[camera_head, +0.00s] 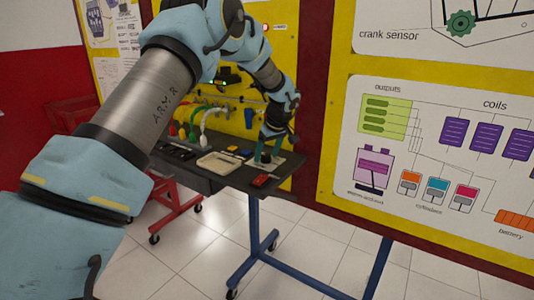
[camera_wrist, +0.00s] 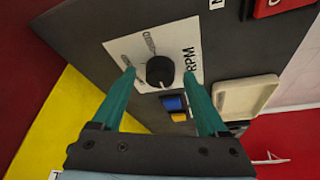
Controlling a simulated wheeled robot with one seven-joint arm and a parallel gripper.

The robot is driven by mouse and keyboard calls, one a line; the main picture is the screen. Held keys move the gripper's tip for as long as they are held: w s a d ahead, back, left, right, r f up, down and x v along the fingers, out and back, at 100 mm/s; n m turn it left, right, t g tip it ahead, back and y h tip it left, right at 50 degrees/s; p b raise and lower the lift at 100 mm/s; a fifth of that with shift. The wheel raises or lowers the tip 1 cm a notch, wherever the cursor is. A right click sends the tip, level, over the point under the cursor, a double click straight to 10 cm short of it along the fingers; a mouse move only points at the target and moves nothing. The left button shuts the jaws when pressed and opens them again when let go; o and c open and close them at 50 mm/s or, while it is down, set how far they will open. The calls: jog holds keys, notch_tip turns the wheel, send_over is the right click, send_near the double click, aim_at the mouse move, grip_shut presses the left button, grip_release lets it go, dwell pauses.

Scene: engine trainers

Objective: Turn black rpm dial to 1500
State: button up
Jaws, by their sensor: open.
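The black rpm dial (camera_wrist: 160,72) sits on a white label marked RPM (camera_wrist: 122,50) in the wrist view. A small light mark shows at the dial's lower edge; the printed numbers are too blurred to read. My gripper (camera_wrist: 166,75) has two green fingers, open, one on each side of the dial with gaps between. I cannot tell how far above the panel the tips are. In the head view my gripper (camera_head: 270,150) points down at the right end of the dark table, and the dial is not clearly visible there.
The dark panel table (camera_head: 222,181) stands against a yellow board (camera_head: 270,60). A cream tray (camera_head: 218,162) and a red item (camera_head: 264,179) lie on it near my gripper. A blue and a yellow piece (camera_wrist: 174,104) sit close beside the dial label.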

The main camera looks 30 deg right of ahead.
grip_shut()
dwell(0.4)
jog(key=shift+m, duration=0.3)
jog(key=shift+a+f+m+h+b, duration=0.15)
jog(key=shift+m+h+b, duration=0.25)
jog(key=shift+m+b, duration=0.5)
jog(key=m+h+b, duration=0.1)
jog(key=m, duration=0.3)
jog(key=m+g+h+p, duration=0.1)
jog(key=m, duration=0.1)
jog(key=shift+w+a+r+m, duration=0.1)
jog(key=shift+a+r+m, duration=0.1)
jog(key=shift+m, duration=0.1)
jog(key=shift+m+g+h+p, duration=0.3)
jog(key=shift+m+h+p, duration=0.3)
jog(key=shift+m, duration=0.8)
jog(key=shift+d, duration=0.1)
